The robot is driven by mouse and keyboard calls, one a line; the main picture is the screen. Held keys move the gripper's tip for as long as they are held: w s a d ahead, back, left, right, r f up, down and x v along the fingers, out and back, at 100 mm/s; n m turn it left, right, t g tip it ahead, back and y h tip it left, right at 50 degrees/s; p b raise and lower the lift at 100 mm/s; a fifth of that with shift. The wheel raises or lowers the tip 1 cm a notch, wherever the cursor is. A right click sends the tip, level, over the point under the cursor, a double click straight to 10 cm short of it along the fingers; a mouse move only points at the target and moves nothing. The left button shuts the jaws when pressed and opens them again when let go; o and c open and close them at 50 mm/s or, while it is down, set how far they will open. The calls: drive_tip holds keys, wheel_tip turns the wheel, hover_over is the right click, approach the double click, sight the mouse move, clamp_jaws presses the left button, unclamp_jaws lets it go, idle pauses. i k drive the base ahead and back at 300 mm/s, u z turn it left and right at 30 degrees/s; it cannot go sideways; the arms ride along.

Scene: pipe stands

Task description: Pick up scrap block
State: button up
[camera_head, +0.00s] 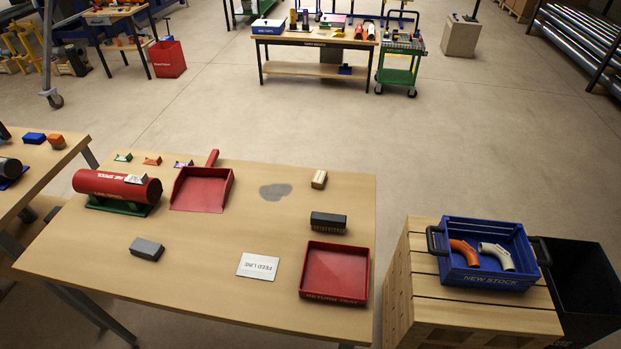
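No label in view reads scrap block, so I cannot tell for certain which piece it is. A small tan wooden block (319,180) lies near the far right of the wooden table (215,290). A grey block (147,248) lies at the table's left front. A dark block with bristles below, like a brush (328,222), stands between the wooden block and the red return tray (335,273). My gripper is not in view.
A red pipe spool (110,186) on a green stand and a red dustpan (202,190) occupy the table's far left. A white feed line card (258,266) and a grey stain (275,192) lie on it. Right, a blue bin (487,280) holds two elbows on a crate, beside a black bin (580,285).

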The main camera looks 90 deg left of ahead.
sight(320, 177)
drive_tip(key=u, duration=0.05)
drive_tip(key=k, duration=0.2)
drive_tip(key=u, duration=2.95)
drive_tip(key=k, duration=0.25)
drive_tip(key=u, duration=1.5)
drive_tip(key=i, duration=0.6)
drive_tip(key=z, duration=0.15)
